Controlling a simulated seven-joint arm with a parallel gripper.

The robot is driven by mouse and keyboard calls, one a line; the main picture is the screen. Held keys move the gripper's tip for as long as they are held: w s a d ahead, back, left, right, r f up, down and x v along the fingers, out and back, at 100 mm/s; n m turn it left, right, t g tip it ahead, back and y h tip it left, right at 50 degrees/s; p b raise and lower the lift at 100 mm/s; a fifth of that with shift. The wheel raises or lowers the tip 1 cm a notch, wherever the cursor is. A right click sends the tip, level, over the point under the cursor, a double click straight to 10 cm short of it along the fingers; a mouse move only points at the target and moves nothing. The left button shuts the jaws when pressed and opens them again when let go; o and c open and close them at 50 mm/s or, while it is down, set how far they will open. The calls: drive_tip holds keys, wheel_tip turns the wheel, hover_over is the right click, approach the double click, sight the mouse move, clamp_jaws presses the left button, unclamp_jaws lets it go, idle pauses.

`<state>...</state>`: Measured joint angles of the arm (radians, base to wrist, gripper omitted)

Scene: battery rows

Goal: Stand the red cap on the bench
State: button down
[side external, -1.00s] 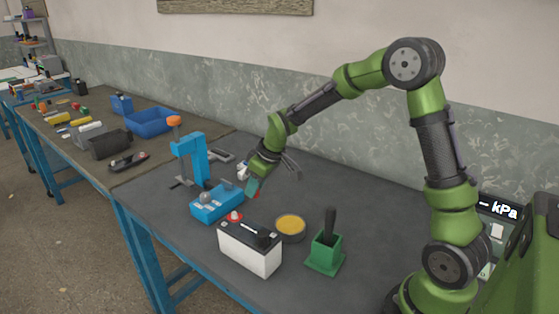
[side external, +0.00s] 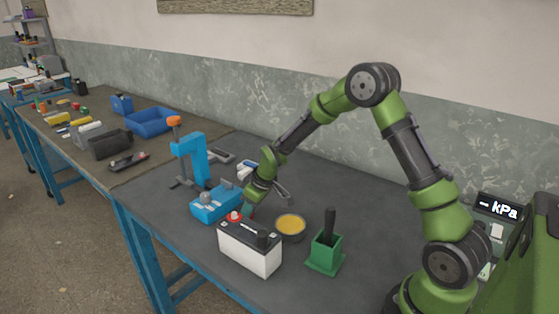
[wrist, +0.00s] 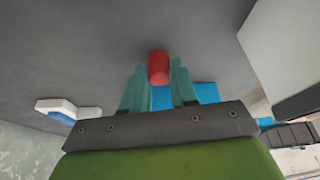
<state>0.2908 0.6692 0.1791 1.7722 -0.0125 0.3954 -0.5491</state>
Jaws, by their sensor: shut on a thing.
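The red cap (wrist: 158,66) is a small cylinder between the teal fingertips in the wrist view. My gripper (wrist: 159,85) is shut on it. In the side external view my gripper (side external: 250,209) points down low over the bench (side external: 175,228), just behind the white battery (side external: 250,248) and right of the blue device. I cannot make out the held cap there, and I cannot tell whether it touches the bench. A separate red part (side external: 234,216) sits at the battery's top left corner.
The blue device (side external: 215,206) stands close on the left. A round tin with yellow contents (side external: 291,224) and a green holder with a black handle (side external: 325,255) stand to the right. A blue bin (side external: 152,122) is farther left. The right rear bench is clear.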

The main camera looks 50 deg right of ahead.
drive_tip(key=shift+f, duration=0.15)
drive_tip(key=c, duration=0.9)
unclamp_jaws()
drive_tip(key=a+v, duration=0.1)
drive_tip(key=v, duration=1.1)
drive_tip(key=s+a+r+m+t, duration=0.1)
drive_tip(key=s+a+r+m, duration=0.1)
drive_tip(key=s+r, duration=0.2)
drive_tip(key=s+a+r+m+t, duration=0.1)
drive_tip(key=s+a+r+m, duration=0.1)
drive_tip(key=s, duration=0.9)
drive_tip(key=s+a+r+m+y, duration=0.1)
drive_tip(key=s+a+r+m, duration=0.1)
drive_tip(key=s+a+r, duration=0.2)
drive_tip(key=shift+s+a+r+t, duration=0.1)
drive_tip(key=shift+s+r+t, duration=0.1)
drive_tip(key=shift+s+r, duration=0.6)
drive_tip(key=shift+s+a+r+t, duration=0.15)
drive_tip(key=shift+s+r, duration=0.3)
drive_tip(key=shift+s, duration=0.5)
